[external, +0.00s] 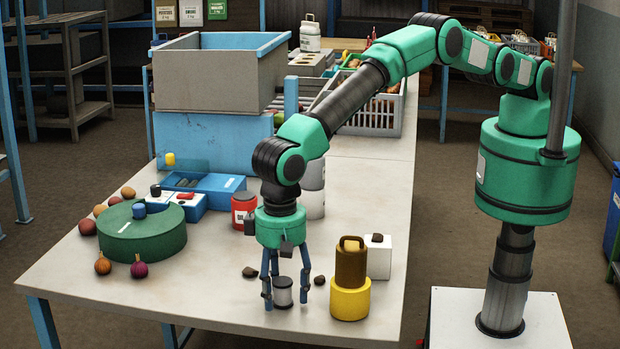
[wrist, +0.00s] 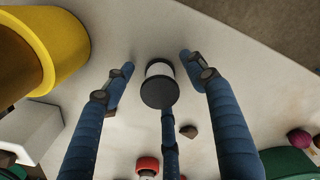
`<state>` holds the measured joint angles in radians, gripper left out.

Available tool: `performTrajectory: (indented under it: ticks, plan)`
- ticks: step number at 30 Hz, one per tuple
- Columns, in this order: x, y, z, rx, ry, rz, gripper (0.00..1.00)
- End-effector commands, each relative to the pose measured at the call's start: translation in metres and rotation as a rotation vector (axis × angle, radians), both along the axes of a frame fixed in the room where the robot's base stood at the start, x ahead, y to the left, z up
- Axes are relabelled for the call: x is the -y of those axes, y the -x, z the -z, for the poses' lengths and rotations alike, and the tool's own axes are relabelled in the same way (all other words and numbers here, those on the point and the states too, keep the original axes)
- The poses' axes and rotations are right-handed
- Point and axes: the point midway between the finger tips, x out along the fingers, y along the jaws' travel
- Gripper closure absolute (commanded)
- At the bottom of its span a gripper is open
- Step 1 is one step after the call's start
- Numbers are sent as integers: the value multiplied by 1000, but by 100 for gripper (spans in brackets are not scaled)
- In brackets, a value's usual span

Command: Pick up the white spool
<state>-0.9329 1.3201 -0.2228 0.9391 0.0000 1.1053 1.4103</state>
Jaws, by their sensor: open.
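The white spool (external: 283,291) stands upright on the table near its front edge, with a dark top flange and a pale body. It also shows in the wrist view (wrist: 160,70), where its dark flange faces the camera. My gripper (external: 286,297) is directly above and around it, pointing down, with blue fingers on both sides of the spool. In the wrist view my gripper (wrist: 157,72) is open, and gaps show between the two side fingers and the spool. A third finger reaches close to the dark flange; I cannot tell whether it touches.
A yellow cylinder (external: 350,303) with a brown sack on it stands close to the right. A white block (external: 379,260) is behind it. Dark stones (external: 249,272) lie nearby. A green ring (external: 126,246) and red can (external: 243,212) stand further back.

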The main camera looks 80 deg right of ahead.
Motion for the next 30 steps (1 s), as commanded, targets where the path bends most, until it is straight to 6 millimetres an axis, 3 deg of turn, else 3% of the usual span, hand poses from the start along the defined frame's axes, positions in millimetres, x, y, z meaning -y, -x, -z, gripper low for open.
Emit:
performTrajectory:
  ticks: [3,10,23,30]
  plan:
    - [0,0,0,0,0,0,44]
    - [0,0,0,0,0,0,90]
    - [0,0,-1,0,-1,0,91]
    - [-1,-1,-12,1,-2,0,91]
